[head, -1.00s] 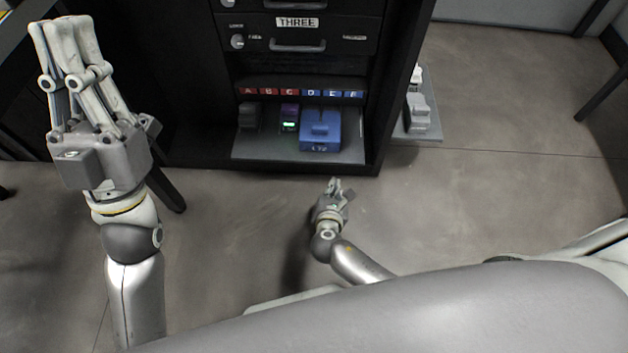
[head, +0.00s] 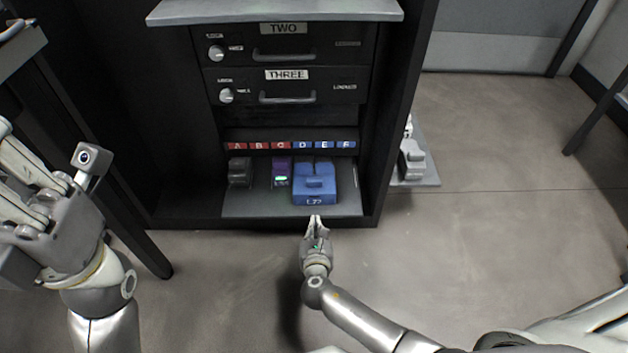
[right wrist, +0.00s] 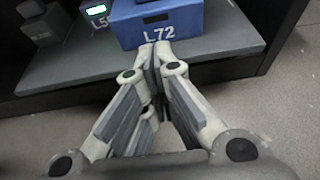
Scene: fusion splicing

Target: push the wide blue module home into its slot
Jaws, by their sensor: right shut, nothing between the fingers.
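The wide blue module (head: 315,184), marked L72, sits on the grey shelf (head: 250,207) at the bottom of the black rack, below the blue D and E labels. In the right wrist view the blue module (right wrist: 185,22) is straight ahead. My right gripper (head: 316,218) is shut and empty, just in front of the module's front face; whether the tips touch it I cannot tell. The shut fingertips show in the right wrist view (right wrist: 154,48). My left gripper (head: 25,165) is at the left edge, partly cut off. The slot behind the module is hidden.
A dark module (head: 240,172) and a purple module (head: 281,172) with a green light stand left of the blue one. Drawers TWO (head: 285,45) and THREE (head: 287,86) are above. A side shelf (head: 418,172) with grey items is at the right.

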